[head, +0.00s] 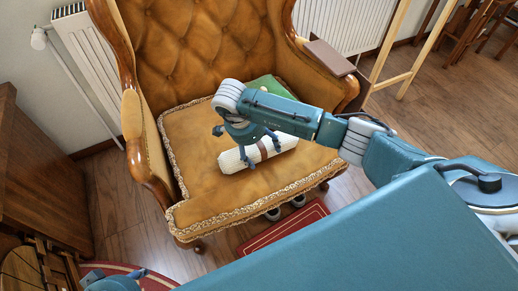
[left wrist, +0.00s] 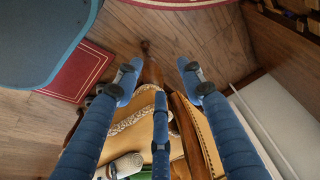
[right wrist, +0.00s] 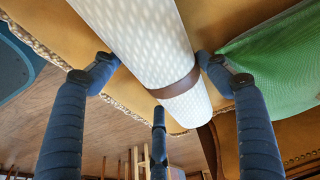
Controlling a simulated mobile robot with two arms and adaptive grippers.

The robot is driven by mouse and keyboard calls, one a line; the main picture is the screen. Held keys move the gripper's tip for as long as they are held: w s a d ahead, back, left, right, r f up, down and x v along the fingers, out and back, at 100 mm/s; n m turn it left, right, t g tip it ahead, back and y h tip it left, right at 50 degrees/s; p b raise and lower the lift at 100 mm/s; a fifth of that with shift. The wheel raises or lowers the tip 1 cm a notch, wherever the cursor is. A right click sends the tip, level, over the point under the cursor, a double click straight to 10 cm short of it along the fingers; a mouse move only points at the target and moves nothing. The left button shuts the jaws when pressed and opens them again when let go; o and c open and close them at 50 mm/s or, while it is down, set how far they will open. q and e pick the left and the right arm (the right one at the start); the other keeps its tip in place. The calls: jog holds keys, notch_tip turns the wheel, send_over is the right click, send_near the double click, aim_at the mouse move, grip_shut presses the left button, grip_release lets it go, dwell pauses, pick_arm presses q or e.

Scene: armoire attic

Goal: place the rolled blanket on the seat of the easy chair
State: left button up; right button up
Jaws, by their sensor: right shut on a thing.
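The rolled blanket (head: 258,153) is white and textured with a brown strap, lying level over the seat of the tan tufted easy chair (head: 225,185). Whether it bears fully on the seat is hard to tell. My right gripper (head: 250,150) comes down on it from above and is shut on it. In the right wrist view the blanket (right wrist: 150,40) lies between the fingers (right wrist: 158,72). My left gripper (head: 112,282) is low at the left front, apart from the chair. In the left wrist view its fingers (left wrist: 160,82) are spread and empty.
A green cushion-like thing (head: 270,90) lies on the seat behind the blanket. The chair's wooden-edged arms stand on both sides, with a brown slab (head: 330,57) on the right one. A wooden cabinet (head: 40,175) stands left. A red flat thing (head: 285,226) lies on the floor in front.

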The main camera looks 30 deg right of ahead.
jog(key=shift+r, duration=0.15)
pick_arm(q)
jog(key=shift+w, duration=0.1)
pick_arm(e)
jog(key=o, duration=1.5)
jog(key=shift+c, duration=0.2)
pick_arm(q)
jog(key=shift+w+d+r+t, duration=0.15)
jog(key=shift+w+d+t, duration=0.15)
jog(key=shift+w, duration=0.25)
jog(key=shift+s+a+r+g+p, duration=0.1)
jog(key=shift+s+a+g+p, duration=0.2)
jog(key=shift+p, duration=0.35)
jog(key=shift+s+a+g+p, duration=0.1)
jog(key=shift+s+g+p, duration=0.1)
jog(key=shift+s+p, duration=0.3)
pick_arm(e)
jog(key=v, duration=1.2)
